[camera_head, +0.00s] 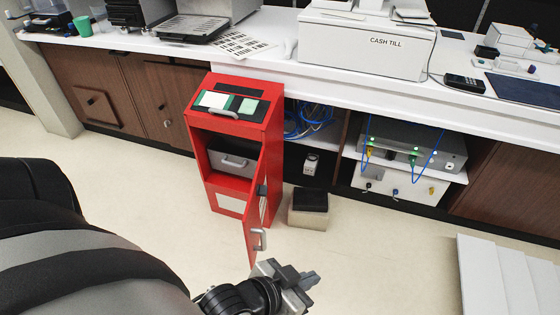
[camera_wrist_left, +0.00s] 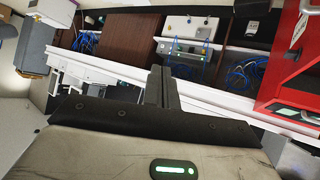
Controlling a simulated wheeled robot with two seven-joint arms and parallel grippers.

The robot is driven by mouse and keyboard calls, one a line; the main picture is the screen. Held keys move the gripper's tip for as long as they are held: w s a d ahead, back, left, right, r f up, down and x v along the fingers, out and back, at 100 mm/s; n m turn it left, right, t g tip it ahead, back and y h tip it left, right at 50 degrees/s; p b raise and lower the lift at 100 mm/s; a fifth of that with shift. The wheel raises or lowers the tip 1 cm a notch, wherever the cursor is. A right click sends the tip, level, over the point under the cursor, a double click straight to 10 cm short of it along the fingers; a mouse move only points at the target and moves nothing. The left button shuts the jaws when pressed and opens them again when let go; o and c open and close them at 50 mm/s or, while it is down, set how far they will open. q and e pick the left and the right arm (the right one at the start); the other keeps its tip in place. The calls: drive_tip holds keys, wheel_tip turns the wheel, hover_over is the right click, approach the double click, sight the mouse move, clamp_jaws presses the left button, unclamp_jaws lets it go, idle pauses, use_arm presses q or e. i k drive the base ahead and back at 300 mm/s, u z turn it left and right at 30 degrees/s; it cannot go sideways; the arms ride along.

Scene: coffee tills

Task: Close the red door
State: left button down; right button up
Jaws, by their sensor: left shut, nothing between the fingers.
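A red cabinet (camera_head: 234,125) stands on the floor before the counter in the head view. Its red door (camera_head: 255,205) is swung open toward me, hinged on the right side, with a grey handle (camera_head: 259,239) near its lower free edge. Inside the open compartment is a grey box with a handle (camera_head: 233,162). My left gripper (camera_head: 311,279) is shut and empty, just right of and nearer than the door, apart from it. In the left wrist view its closed fingers (camera_wrist_left: 161,86) point up the picture, and red cabinet parts (camera_wrist_left: 290,75) show at the right edge. My right gripper is not in view.
A white counter (camera_head: 350,87) with a cash till (camera_head: 366,45) runs along the back. A small box with a black top (camera_head: 309,206) stands on the floor right of the cabinet. White panels (camera_head: 500,275) are at the lower right. The floor (camera_head: 380,250) between is clear.

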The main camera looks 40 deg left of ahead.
sight(253, 218)
drive_tip(key=i, duration=0.4)
drive_tip(key=u, duration=2.8)
drive_tip(key=k, duration=0.45)
drive_tip(key=z, duration=0.4)
drive_tip(key=i, duration=0.5)
